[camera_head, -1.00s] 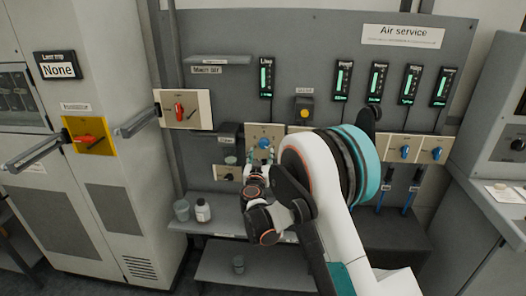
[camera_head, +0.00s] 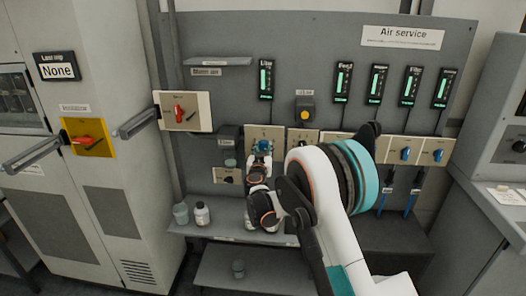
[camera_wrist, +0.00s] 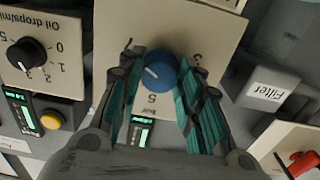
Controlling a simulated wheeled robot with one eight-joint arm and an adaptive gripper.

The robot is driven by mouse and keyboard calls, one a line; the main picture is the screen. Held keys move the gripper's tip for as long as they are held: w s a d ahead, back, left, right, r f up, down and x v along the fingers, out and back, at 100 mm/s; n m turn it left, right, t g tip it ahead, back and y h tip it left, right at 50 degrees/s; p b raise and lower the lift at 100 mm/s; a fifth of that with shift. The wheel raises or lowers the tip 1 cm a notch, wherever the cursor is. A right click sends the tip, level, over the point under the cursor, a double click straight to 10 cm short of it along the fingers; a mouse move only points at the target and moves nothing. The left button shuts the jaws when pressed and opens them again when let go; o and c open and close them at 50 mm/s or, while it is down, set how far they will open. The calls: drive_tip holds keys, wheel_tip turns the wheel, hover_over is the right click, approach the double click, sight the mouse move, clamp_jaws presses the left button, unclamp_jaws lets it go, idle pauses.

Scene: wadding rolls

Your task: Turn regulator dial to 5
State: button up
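The blue regulator dial (camera_head: 264,146) is on a beige plate (camera_head: 252,132) under the Line gauge; its lower part is covered by my gripper (camera_head: 262,158). In the wrist view, which is upside down, the blue dial (camera_wrist: 160,72) lies between the fingertips of my gripper (camera_wrist: 160,62). The fingers are apart, one on each side of the dial, with narrow gaps showing; contact cannot be made out. The dial's white mark points to the picture's left. A 5 (camera_wrist: 152,99) is printed below the dial in this view, and another mark sits at its upper right.
A black Oil drops dial (camera_wrist: 27,55) and a yellow button (camera_wrist: 51,121) are at left in the wrist view. A Filter label (camera_wrist: 266,94) and red handle (camera_wrist: 303,161) are at right. A bottle (camera_head: 202,214) and cup (camera_head: 181,214) stand on the lower shelf.

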drive_tip(key=shift+n, duration=0.3)
drive_tip(key=n, duration=1.1)
drive_tip(key=shift+n+b, duration=0.3)
drive_tip(key=n, duration=0.6)
drive_tip(key=shift+d, duration=0.1)
drive_tip(key=n, duration=0.5)
drive_tip(key=shift+r+n, duration=0.1)
drive_tip(key=shift+n, duration=0.2)
drive_tip(key=o, duration=1.1)
drive_tip(key=shift+c, duration=0.2)
